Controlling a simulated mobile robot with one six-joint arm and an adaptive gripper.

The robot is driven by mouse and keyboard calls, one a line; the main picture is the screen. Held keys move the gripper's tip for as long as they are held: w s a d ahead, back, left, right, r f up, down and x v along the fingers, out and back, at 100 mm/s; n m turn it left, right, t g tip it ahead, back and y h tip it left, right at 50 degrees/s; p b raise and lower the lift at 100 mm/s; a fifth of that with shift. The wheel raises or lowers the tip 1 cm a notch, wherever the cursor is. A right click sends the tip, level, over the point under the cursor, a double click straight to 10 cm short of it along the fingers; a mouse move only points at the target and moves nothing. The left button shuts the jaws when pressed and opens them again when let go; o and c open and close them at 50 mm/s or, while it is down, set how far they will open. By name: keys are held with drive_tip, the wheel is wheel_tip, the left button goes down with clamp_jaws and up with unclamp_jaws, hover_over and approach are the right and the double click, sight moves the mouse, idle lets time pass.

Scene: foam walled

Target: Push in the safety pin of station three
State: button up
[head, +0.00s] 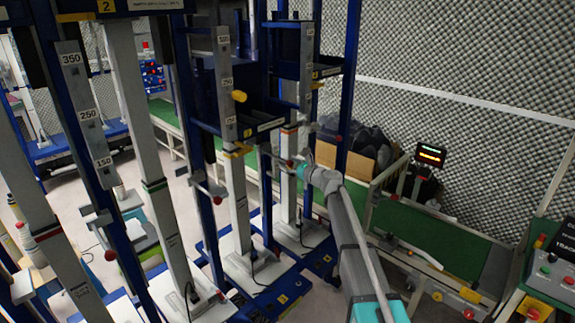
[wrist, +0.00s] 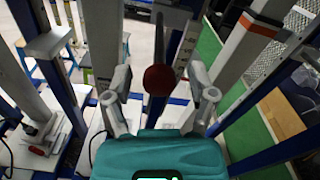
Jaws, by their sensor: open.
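In the wrist view a red ball knob (wrist: 160,80) on a thin dark rod (wrist: 158,35) stands between the fingers of my gripper (wrist: 160,98). The fingers are open on both sides of the knob, with a visible gap on each side. I cannot tell how far the rod sits in its hole. In the head view my gripper (head: 288,164) is beside the blue and grey frames at the centre, and a small red spot shows at its tip. The station number at this knob is not readable.
Grey columns with height scales (head: 82,120) and blue posts stand close around my arm. Other red knobs (head: 217,200) show on neighbouring frames. A green conveyor (head: 430,235) and a cardboard box (head: 340,160) lie to the right. A white column (wrist: 248,40) with an orange band is close at right.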

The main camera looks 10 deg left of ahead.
sight(274, 156)
drive_tip(key=shift+c, duration=0.3)
clamp_jaws()
drive_tip(key=x, duration=0.9)
drive_tip(key=shift+w+d, duration=0.1)
drive_tip(key=shift+o, duration=0.2)
unclamp_jaws()
